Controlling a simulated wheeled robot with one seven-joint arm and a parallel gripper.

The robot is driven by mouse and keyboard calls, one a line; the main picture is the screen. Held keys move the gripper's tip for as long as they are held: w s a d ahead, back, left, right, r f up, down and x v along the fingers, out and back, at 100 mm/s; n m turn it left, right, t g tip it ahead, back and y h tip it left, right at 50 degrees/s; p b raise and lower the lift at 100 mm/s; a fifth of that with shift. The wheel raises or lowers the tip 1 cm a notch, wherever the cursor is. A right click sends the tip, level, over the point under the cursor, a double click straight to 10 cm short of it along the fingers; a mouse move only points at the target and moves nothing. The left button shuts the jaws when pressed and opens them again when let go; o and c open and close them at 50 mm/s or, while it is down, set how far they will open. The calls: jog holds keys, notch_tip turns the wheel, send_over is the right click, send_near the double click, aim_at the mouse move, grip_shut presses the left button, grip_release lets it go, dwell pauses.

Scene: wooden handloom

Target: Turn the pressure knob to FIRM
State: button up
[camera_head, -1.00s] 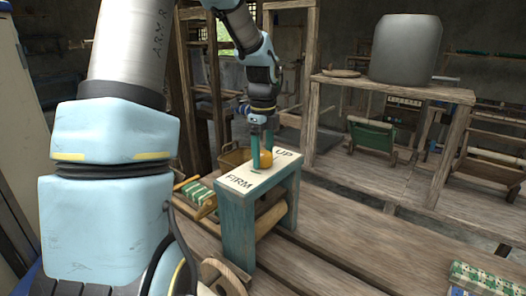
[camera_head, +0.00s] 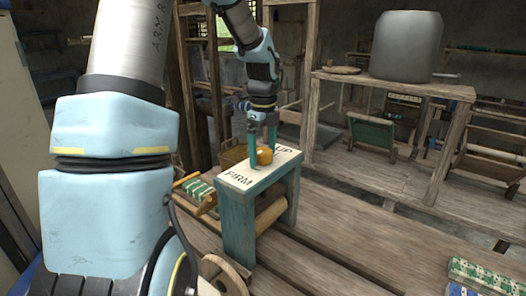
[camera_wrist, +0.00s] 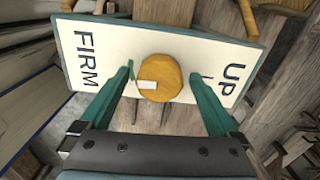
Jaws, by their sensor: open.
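The orange round knob (camera_head: 265,156) sits on the white top panel (camera_head: 240,176) of a teal stand. It also shows in the wrist view (camera_wrist: 170,70), with a small white mark on its left part. FIRM is printed at the panel's left end and UP at its right end in the wrist view. My gripper (camera_head: 263,150) is open and points down, a finger on each side of the knob. The wrist view shows my gripper (camera_wrist: 159,76) with gaps between fingers and knob. Whether the fingertips touch the panel, I cannot tell.
The teal stand (camera_head: 238,235) holds a wooden roller below its top. A green-and-white patterned piece (camera_head: 197,190) lies left of it. A wooden table (camera_head: 400,85) with a large grey drum (camera_head: 405,45) stands behind right.

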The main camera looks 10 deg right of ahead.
aim_at(263, 150)
notch_tip(263, 150, up, 11)
jog(key=b, duration=0.2)
jog(key=shift+b, duration=0.4)
jog(key=shift+f, duration=0.1)
